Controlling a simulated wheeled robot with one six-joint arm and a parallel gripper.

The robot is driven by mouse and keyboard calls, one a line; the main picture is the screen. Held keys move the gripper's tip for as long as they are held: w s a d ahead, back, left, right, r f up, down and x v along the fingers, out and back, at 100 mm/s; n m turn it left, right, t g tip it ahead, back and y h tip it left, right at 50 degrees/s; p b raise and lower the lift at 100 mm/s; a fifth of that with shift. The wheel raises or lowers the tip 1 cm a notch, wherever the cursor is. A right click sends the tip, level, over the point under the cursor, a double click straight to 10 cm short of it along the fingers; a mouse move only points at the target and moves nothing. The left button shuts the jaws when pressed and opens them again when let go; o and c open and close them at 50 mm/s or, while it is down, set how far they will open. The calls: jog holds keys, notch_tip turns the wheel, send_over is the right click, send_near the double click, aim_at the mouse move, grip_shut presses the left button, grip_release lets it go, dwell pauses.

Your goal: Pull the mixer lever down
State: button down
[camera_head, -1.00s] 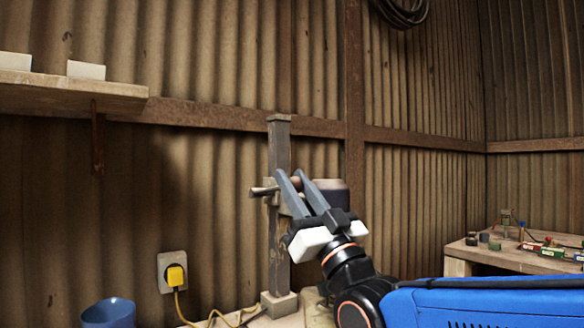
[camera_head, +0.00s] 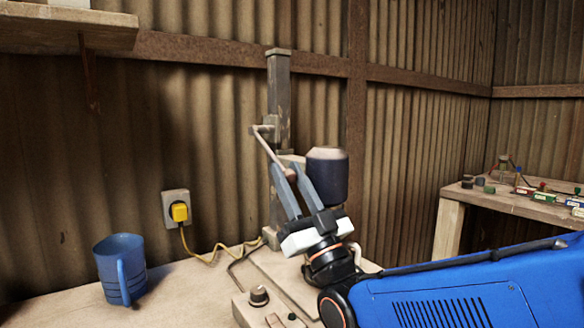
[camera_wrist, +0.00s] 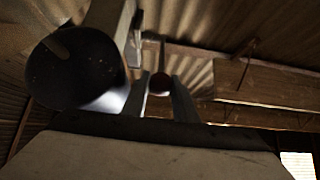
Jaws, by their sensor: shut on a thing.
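The mixer's upright column (camera_head: 279,95) stands on the bench against the wall. Its dark motor head (camera_head: 328,178) sits right of my fingers and shows as a large dark round shape in the wrist view (camera_wrist: 78,68). The thin mixer lever (camera_head: 266,146) slopes down and right from its pivot on the column. My gripper (camera_head: 284,168) is shut on the lever near its lower end, most of which the fingers hide. In the wrist view the lever's reddish-brown round end (camera_wrist: 159,84) shows between the two fingers.
A blue mug (camera_head: 119,270) stands on the bench (camera_head: 70,312) at left. A yellow plug (camera_head: 180,212) sits in the wall socket, its cable running to the mixer. A black knob (camera_head: 259,295) is on the mixer base. A shelf is upper left; another table (camera_head: 500,200) stands right.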

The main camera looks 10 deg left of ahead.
jog(key=shift+w+a+f, duration=0.1)
jog(key=shift+a+f, duration=0.05)
jog(key=shift+f, duration=0.25)
jog(key=c, duration=1.5)
grip_release()
jog(key=shift+f, duration=0.1)
jog(key=shift+o, duration=0.2)
jog(key=v, duration=0.7)
jog(key=shift+d, duration=0.3)
